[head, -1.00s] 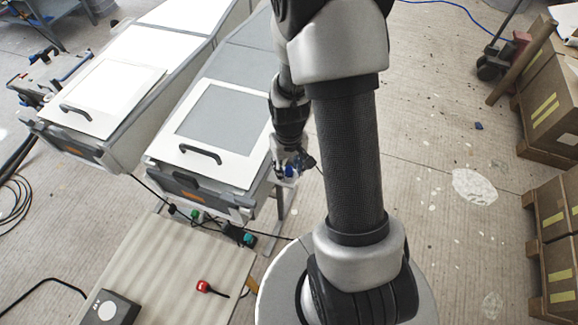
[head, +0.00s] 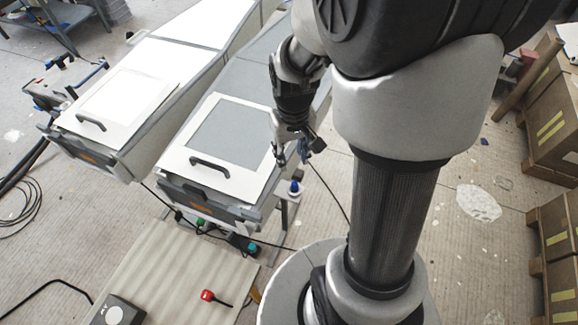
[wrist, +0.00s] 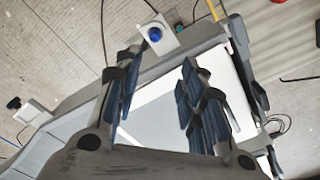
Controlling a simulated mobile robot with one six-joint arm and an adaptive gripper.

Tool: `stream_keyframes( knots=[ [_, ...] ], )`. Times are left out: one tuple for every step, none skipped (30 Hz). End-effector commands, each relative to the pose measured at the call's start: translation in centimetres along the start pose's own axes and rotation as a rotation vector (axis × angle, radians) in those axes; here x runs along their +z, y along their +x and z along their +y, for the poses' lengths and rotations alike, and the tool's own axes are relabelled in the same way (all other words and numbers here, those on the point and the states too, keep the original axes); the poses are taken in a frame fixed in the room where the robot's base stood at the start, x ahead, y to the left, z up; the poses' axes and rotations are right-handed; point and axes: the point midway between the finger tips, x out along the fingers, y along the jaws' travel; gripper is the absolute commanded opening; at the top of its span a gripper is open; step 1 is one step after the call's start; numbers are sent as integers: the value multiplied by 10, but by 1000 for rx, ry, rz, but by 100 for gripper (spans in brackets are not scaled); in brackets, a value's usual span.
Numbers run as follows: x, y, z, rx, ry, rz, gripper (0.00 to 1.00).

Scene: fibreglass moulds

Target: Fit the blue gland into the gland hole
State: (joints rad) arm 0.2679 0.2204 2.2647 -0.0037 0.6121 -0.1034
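The blue gland (head: 294,187) stands on a small white bracket (head: 295,196) at the near right corner of the right-hand mould (head: 208,172). In the wrist view the blue gland (wrist: 155,34) shows as a round blue cap on the white bracket plate (wrist: 166,43), beyond my fingertips. The gland hole itself is not visible, and I cannot tell how deep the gland sits. My gripper (head: 291,158) is above the bracket, apart from the gland. In the wrist view my gripper (wrist: 160,64) has its two fingers spread with nothing between them.
A second mould (head: 117,110) stands to the left. A table (head: 165,270) in front holds a red-headed item (head: 207,295) and a dark box (head: 115,312). Dark cables run along the floor by the moulds. Cardboard boxes (head: 553,110) stand at the right; floor between is open.

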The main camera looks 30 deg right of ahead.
Motion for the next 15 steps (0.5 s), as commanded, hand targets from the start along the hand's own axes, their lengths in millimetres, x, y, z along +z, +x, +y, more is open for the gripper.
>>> stream_keyframes(
  knots=[
    [3, -22, -8, 2, -14, 38, 37],
    [7, -35, -13, 3, -22, 56, 37],
    [13, -52, -19, 3, -33, 82, 37],
    [18, -65, -24, 3, -42, 100, 37],
    [25, -76, -29, 2, -51, 119, 37],
    [34, -91, -35, 1, -62, 145, 37],
    [41, -101, -39, -1, -70, 163, 37],
    [48, -111, -43, -3, -78, 183, 37],
    [59, -123, -48, -6, -89, 207, 37],
    [67, -131, -52, -8, -97, 225, 37],
    [75, -138, -55, -11, -105, 243, 37],
    [85, -146, -58, -15, -114, 265, 37],
    [93, -151, -60, -19, -120, 280, 37],
    [100, -156, -62, -22, -125, 294, 37],
    [108, -161, -65, -26, -134, 311, 37]
  ],
)
